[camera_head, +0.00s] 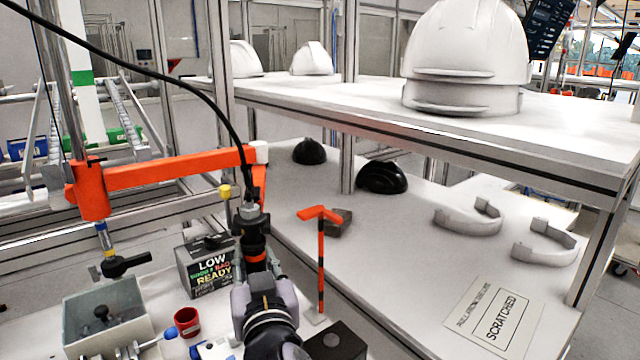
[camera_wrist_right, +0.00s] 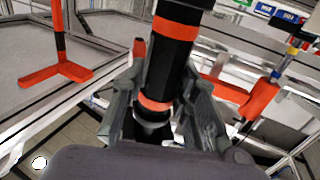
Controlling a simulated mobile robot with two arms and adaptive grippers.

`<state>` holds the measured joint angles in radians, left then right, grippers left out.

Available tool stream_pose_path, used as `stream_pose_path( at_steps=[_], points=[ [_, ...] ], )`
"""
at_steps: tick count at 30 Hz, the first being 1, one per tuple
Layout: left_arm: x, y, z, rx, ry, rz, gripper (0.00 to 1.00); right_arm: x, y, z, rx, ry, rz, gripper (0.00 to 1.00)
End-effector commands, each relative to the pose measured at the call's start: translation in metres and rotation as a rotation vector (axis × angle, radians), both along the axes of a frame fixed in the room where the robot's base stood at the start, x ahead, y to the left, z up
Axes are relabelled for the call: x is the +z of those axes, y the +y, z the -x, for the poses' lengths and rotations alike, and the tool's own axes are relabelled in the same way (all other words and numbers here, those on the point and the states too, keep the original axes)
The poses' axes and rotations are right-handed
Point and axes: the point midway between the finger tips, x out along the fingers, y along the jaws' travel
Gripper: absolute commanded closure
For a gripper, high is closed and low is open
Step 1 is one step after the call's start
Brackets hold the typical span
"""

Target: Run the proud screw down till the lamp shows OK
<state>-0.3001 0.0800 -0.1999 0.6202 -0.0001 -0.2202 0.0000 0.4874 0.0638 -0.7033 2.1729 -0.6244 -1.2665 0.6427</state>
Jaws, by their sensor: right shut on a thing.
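My right gripper (camera_head: 256,272) is shut on a black power screwdriver with orange bands (camera_head: 249,222), held upright. In the right wrist view the screwdriver (camera_wrist_right: 171,50) stands between the fingers of the gripper (camera_wrist_right: 158,118). A black cable runs from its top to the upper left. A lamp box (camera_head: 206,268) left of the gripper reads LOW, a small coloured middle line and READY; I cannot tell which is lit. A grey-green open box with a black knob (camera_head: 105,312) stands at the lower left. I cannot make out the proud screw. My left gripper is not in view.
An orange jointed arm (camera_head: 170,172) spans behind the screwdriver. A red cup (camera_head: 187,322) stands left of my gripper, and an orange-and-black T-shaped stand (camera_head: 321,250) right of it. White helmet shells (camera_head: 466,55) sit on the upper shelf. A SCRATCHED card (camera_head: 495,318) lies at the right.

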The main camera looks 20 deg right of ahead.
Motion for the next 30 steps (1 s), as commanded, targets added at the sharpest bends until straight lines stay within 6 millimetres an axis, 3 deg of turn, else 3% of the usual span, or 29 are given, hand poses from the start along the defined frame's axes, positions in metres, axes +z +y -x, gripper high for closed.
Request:
stream_pose_path(
  at_steps=[30],
  points=[
    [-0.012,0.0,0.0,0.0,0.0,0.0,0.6,-0.018,0.0,0.0,0.0,0.004,0.0,1.0]
  ],
)
